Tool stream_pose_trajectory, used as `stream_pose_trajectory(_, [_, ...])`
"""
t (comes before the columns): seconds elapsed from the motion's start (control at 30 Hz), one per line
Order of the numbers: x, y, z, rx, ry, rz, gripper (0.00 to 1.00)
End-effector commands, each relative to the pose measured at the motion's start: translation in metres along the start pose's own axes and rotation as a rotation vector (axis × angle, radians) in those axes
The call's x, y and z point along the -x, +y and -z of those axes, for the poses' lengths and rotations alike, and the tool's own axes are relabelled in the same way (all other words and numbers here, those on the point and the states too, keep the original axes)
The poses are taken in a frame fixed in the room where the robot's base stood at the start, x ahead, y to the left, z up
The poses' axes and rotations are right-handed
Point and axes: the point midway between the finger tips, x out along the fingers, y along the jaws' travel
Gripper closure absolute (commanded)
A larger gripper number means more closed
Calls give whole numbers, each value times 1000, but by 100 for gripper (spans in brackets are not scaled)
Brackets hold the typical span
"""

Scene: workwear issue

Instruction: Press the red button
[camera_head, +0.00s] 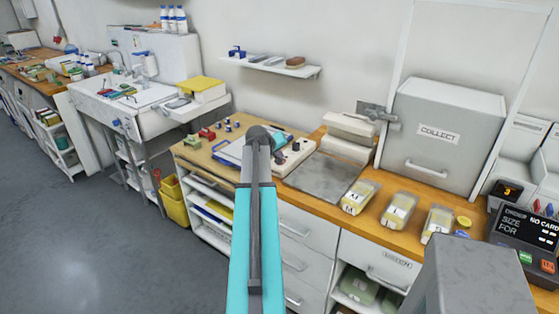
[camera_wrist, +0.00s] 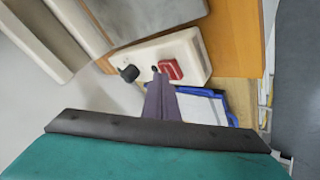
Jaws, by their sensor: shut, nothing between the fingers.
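A red button (camera_wrist: 170,69), with pale marks, sits on a white control box (camera_wrist: 190,48) in the wrist view. My gripper (camera_wrist: 157,72) is shut and empty, its tips over the box just left of the red button. I cannot tell whether the tips touch the box or the button. A black knob (camera_wrist: 129,73) is left of the tips. In the head view the white box (camera_head: 304,147) shows behind my arm, which hides my fingertips and most of the box's near part.
A grey plate (camera_head: 325,177) and several yellow packs (camera_head: 397,209) lie to the right on the wooden counter. A black terminal reading NO CARD (camera_head: 527,232) stands far right. A shelf (camera_head: 270,66) hangs above.

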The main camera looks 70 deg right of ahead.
Motion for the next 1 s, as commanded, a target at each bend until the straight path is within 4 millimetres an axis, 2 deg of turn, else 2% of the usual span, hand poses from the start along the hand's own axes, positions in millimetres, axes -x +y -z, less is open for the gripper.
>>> stream_pose_trajectory(0.4, [-2, -1, -1, 0, -1, 0, 100])
stream_pose_trajectory(1.0, [7, 5, 5, 0, -1, 0, 100])
